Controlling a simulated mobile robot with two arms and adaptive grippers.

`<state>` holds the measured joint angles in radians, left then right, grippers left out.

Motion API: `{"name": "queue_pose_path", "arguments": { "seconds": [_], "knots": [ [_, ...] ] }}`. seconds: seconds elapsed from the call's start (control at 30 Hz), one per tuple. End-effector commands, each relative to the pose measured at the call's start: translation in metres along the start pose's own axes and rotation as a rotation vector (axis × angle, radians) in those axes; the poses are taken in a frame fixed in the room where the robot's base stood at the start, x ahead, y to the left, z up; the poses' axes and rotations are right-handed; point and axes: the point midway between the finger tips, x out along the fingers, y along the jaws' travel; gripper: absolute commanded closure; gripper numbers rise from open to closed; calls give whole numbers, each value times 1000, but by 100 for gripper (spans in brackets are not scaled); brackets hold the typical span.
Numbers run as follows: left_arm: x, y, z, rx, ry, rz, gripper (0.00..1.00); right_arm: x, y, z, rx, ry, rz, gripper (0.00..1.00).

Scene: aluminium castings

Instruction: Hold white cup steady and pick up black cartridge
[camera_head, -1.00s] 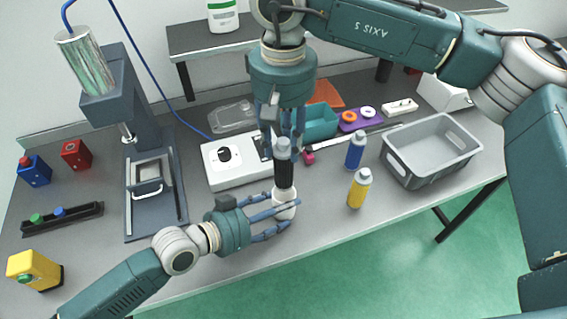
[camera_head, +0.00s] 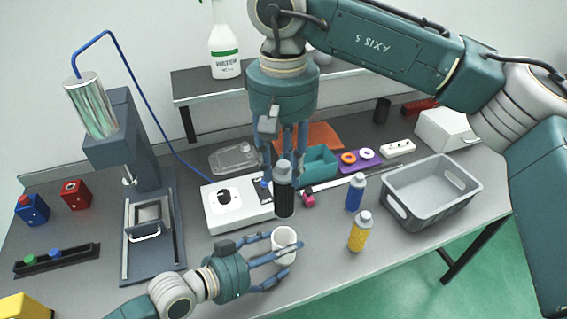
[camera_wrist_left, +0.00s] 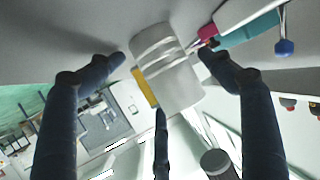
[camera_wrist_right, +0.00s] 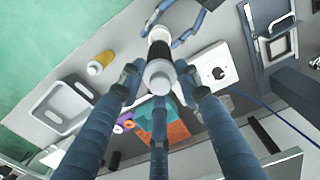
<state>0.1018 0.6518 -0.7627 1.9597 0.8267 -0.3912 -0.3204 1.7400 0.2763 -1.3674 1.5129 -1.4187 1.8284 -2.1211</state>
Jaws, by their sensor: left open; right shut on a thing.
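The white cup (camera_head: 284,243) stands upright near the front edge of the table, between the open fingers of my left gripper (camera_head: 276,262). In the left wrist view the cup (camera_wrist_left: 166,70) sits between the spread fingers. The black cartridge (camera_head: 284,198), with a grey cap, is upright above and behind the cup, apart from it. My right gripper (camera_head: 284,165) is shut on its capped top end from above. In the right wrist view the cartridge's cap (camera_wrist_right: 159,75) shows between the fingertips.
A white device (camera_head: 236,212) stands behind the cup. A blue bottle (camera_head: 355,193) and a yellow bottle (camera_head: 360,232) stand to the right, beside a grey crate (camera_head: 398,194). A teal bin (camera_head: 320,172) is behind. A press (camera_head: 140,170) stands at left.

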Motion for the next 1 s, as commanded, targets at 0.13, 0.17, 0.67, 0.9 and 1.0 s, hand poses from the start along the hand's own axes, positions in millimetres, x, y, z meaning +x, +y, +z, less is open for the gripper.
{"name": "queue_pose_path", "arguments": {
  "seconds": [0.13,0.17,0.67,0.9,1.0],
  "knots": [
    [-2,0,2,0,-4,0,18,0,0,0,0,0,0,100],
    [-3,0,2,1,-4,0,18,0,0,0,0,0,0,100],
    [-68,0,2,2,-4,-1,18,0,0,0,0,0,0,100],
    [-80,0,0,-1,-1,1,18,0,0,0,0,0,0,100],
    [-80,0,0,-1,0,1,18,0,0,0,0,0,0,100]
  ]
}}
